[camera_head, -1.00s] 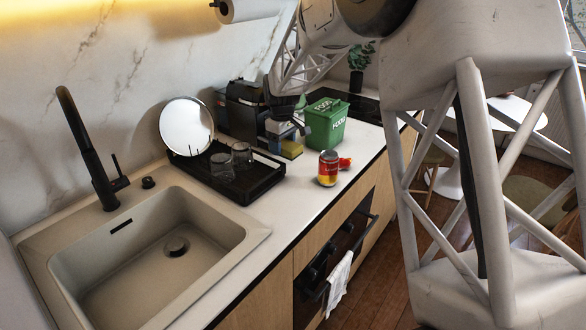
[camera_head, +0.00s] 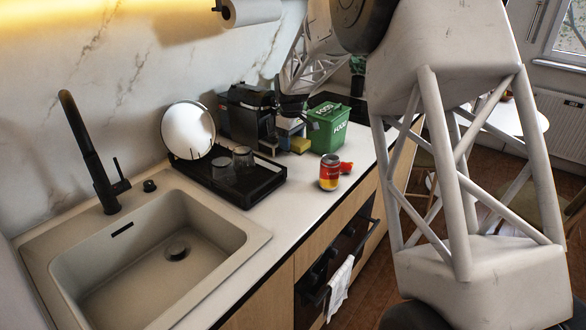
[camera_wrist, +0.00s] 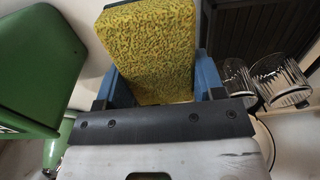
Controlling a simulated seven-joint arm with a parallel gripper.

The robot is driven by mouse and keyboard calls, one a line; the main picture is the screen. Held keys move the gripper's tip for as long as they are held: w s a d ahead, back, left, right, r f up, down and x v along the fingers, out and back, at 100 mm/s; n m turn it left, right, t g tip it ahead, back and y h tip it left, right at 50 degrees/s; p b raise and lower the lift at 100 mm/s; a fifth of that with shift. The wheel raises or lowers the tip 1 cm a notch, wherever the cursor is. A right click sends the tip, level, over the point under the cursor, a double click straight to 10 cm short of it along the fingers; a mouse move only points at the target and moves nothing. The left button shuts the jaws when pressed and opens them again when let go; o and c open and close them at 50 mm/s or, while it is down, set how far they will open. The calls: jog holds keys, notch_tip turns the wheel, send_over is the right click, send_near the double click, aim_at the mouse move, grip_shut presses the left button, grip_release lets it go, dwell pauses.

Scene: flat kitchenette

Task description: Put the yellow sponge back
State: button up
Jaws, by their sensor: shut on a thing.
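The yellow sponge (camera_wrist: 148,50) fills the top middle of the wrist view, held between the two blue fingers of my gripper (camera_wrist: 163,85). In the head view the sponge (camera_head: 300,145) shows small and yellow between the coffee machine and the green bin. My gripper (camera_head: 290,128) is over it there, partly hidden by its own dark wrist. I cannot tell whether the sponge touches the counter.
The green food bin (camera_head: 328,127) stands close right of the sponge. The black coffee machine (camera_head: 247,113) is at left. A dish rack (camera_head: 255,185) holds glasses (camera_head: 243,157) and a round plate (camera_head: 188,130).

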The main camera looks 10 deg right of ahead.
send_over(291, 170)
jog(key=shift+d+f, duration=0.1)
jog(key=shift+f, duration=2.05)
jog(key=shift+f, duration=2.55)
jog(key=shift+f, duration=0.1)
jog(key=o, duration=1)
jog(key=shift+c, duration=0.2)
jog(key=shift+r, duration=6.15)
jog(key=shift+s, duration=0.1)
